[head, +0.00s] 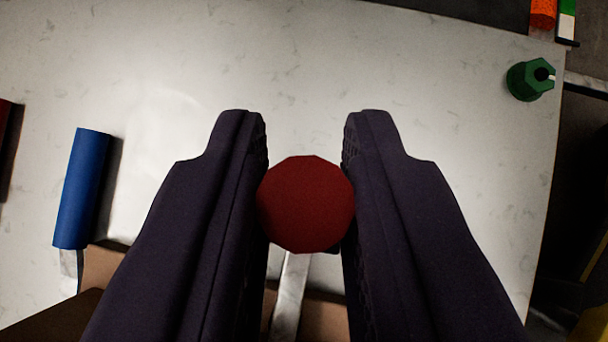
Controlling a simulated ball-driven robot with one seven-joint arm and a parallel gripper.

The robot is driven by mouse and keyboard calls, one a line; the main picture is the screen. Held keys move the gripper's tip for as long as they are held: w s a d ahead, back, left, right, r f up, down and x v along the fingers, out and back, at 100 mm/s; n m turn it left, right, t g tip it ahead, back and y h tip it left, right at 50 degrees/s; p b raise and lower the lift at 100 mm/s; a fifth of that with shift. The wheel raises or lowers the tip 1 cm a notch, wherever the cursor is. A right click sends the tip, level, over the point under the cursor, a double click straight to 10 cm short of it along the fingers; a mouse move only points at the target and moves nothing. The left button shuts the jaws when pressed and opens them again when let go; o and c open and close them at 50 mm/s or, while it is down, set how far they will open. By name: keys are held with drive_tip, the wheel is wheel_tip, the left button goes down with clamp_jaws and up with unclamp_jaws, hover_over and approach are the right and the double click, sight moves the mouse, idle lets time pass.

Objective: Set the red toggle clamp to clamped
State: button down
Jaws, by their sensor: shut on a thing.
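The red toggle clamp shows as a dark red, many-sided handle end (305,204), seen end-on in the lower middle of the head view. My gripper (305,135) has one dark finger on each side of it. The fingers are shut on the red handle, touching its left and right sides. A pale metal bar (290,288) runs down below the handle. The rest of the clamp is hidden behind the handle and my fingers, so its position cannot be told.
A blue handle (82,188) stands to the left, with part of a red thing (8,140) at the left edge. A green knob (530,79) is at the upper right. Orange (543,12) and green-white (567,20) things are in the top right corner. The pale panel (300,60) ahead is clear.

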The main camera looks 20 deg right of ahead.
idle(0.3)
drive_tip(key=c, duration=1.1)
unclamp_jaws()
drive_tip(key=shift+a, duration=0.1)
drive_tip(key=p+v, duration=0.3)
drive_tip(key=v, duration=0.4)
drive_tip(key=shift+s+a+r, duration=0.2)
drive_tip(key=shift+a+r, duration=0.05)
